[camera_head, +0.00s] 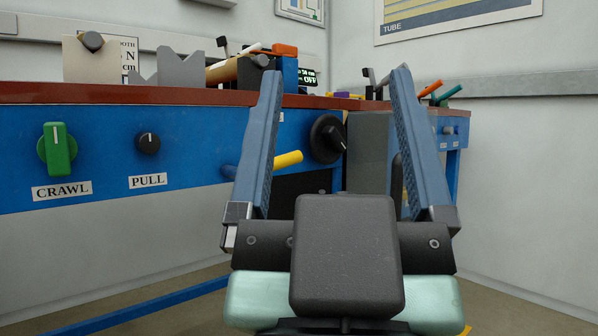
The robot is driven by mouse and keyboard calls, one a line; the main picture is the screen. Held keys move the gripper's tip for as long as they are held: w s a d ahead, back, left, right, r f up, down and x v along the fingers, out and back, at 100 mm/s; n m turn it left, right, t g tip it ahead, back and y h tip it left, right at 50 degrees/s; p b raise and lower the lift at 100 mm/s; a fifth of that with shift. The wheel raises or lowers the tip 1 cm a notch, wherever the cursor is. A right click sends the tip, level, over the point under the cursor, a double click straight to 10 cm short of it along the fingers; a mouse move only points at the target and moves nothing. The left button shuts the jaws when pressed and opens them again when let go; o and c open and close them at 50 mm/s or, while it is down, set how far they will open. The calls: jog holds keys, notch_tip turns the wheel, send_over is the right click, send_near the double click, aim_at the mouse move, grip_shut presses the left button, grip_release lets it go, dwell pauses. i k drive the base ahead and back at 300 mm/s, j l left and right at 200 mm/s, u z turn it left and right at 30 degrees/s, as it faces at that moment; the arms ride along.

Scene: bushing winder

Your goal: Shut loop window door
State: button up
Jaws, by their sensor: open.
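My gripper (336,82) is open and empty, its two blue fingers spread wide and pointing up and away from the camera. Between the fingers, farther off, a grey upright panel (369,152) stands at the corner of the blue bench. A dark panel or opening (300,184) shows below the bench front, partly behind my left finger. I cannot tell for certain which of these is the loop window door. A yellow-ended handle (287,160) sticks out beside the left finger; its blue part shows left of that finger. The gripper body hides what lies lower in the middle.
The blue bench front (100,165) carries a green CRAWL knob (57,149), a black PULL knob (148,143) and a large black dial (327,139). Fixtures crowd the red-brown top. A blue floor rail (140,306) runs low left. Open floor shows at right.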

aim_at(396, 187)
jog(key=k+j, duration=0.35)
jog(key=j, duration=0.25)
jog(key=i+l+u, duration=0.15)
jog(key=i, duration=0.95)
